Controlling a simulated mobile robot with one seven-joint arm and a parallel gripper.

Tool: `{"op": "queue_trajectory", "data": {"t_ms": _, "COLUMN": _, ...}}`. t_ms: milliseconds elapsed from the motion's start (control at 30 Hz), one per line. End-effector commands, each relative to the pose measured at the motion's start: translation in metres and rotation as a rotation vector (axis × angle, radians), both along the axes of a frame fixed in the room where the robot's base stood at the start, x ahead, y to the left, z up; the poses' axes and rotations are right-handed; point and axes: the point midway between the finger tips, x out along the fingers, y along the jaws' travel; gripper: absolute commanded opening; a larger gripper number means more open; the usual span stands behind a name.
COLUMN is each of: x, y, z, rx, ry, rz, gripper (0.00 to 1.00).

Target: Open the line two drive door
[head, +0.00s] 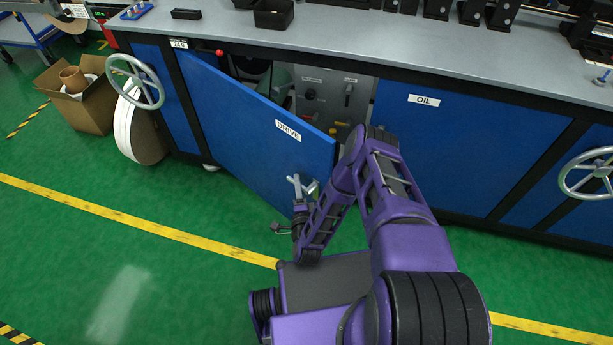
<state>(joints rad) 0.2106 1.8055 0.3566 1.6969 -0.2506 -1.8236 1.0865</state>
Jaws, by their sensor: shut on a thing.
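The blue door labelled DRIVE (258,118) stands partly open, swung outward from its left edge on the front of the long bench. Its pale metal handle (298,183) shows near the door's right edge. My gripper (296,205) is at that handle and shut on it, though its fingers are small and partly hidden behind my purple arm. Behind the door, the opening shows a grey panel (333,98) with switches, and some dark and green parts. The lower right of the opening is hidden by my arm.
The closed blue OIL door (440,140) is to the right. Handwheels stick out at left (136,82) and right (590,173). A cardboard box (85,98) and a white roll (140,128) stand on the floor at left. The green floor (130,180) before the door is clear.

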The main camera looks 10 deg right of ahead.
Motion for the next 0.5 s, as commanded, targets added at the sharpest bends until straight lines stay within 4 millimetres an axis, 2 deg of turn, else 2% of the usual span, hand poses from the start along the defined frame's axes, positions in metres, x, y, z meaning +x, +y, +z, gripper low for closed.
{"op": "queue_trajectory", "data": {"t_ms": 267, "x": -0.0016, "y": -0.0021, "z": -0.0012, "rx": -0.004, "ry": 0.003, "rz": -0.004, "gripper": 0.00}}
{"op": "queue_trajectory", "data": {"t_ms": 300, "x": -0.0015, "y": -0.0023, "z": -0.0012, "rx": -0.004, "ry": 0.003, "rz": -0.004, "gripper": 0.27}}
{"op": "queue_trajectory", "data": {"t_ms": 433, "x": -0.0012, "y": -0.0022, "z": -0.0010, "rx": -0.003, "ry": 0.002, "rz": -0.004, "gripper": 0.50}}
{"op": "queue_trajectory", "data": {"t_ms": 500, "x": -0.0010, "y": -0.0020, "z": -0.0009, "rx": -0.003, "ry": 0.002, "rz": -0.004, "gripper": 0.50}}
